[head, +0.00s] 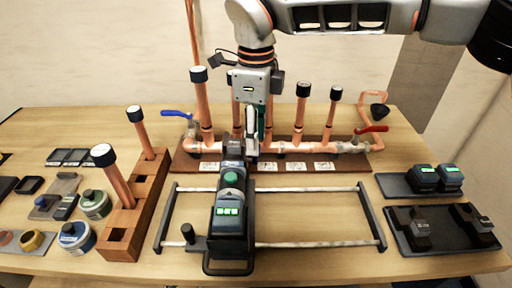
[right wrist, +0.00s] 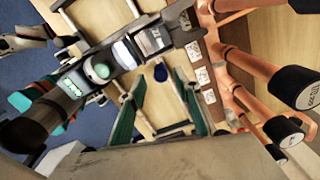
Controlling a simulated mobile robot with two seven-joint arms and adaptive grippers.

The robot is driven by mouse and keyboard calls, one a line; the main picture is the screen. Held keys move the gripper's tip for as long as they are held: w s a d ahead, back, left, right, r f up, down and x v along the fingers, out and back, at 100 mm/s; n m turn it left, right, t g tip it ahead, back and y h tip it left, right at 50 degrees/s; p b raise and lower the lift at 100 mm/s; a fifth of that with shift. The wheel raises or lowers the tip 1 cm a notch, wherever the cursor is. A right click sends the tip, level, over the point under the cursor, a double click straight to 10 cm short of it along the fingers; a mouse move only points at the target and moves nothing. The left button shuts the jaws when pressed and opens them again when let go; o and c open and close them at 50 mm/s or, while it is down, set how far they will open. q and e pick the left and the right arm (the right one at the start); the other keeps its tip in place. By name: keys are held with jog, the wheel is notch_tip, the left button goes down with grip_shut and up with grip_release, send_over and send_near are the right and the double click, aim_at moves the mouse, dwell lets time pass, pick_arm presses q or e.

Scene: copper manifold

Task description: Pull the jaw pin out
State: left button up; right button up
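The press tool (head: 232,190) lies lengthwise on a stand in the middle of the table, its jaw end toward the copper manifold (head: 290,148). In the right wrist view the tool (right wrist: 100,70) shows a green round button and lit green marks. A dark blue rounded knob (right wrist: 160,72), which looks like the jaw pin's head, sits by the tool's jaw end. My right gripper (head: 256,148) points down over the jaw end. In the right wrist view its green fingers (right wrist: 160,88) are apart, with the knob seen between their tips; contact cannot be told.
Upright copper pipes with black caps (head: 302,90) stand close behind the right gripper. A wooden block (head: 130,222) with capped pipes is at left, beside tins (head: 76,236). Black trays (head: 440,240) with batteries and jaws stand at right. Stand rails (head: 310,243) flank the tool.

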aim_at(256, 163)
jog(key=shift+f, duration=2.4)
jog(key=shift+w, duration=0.1)
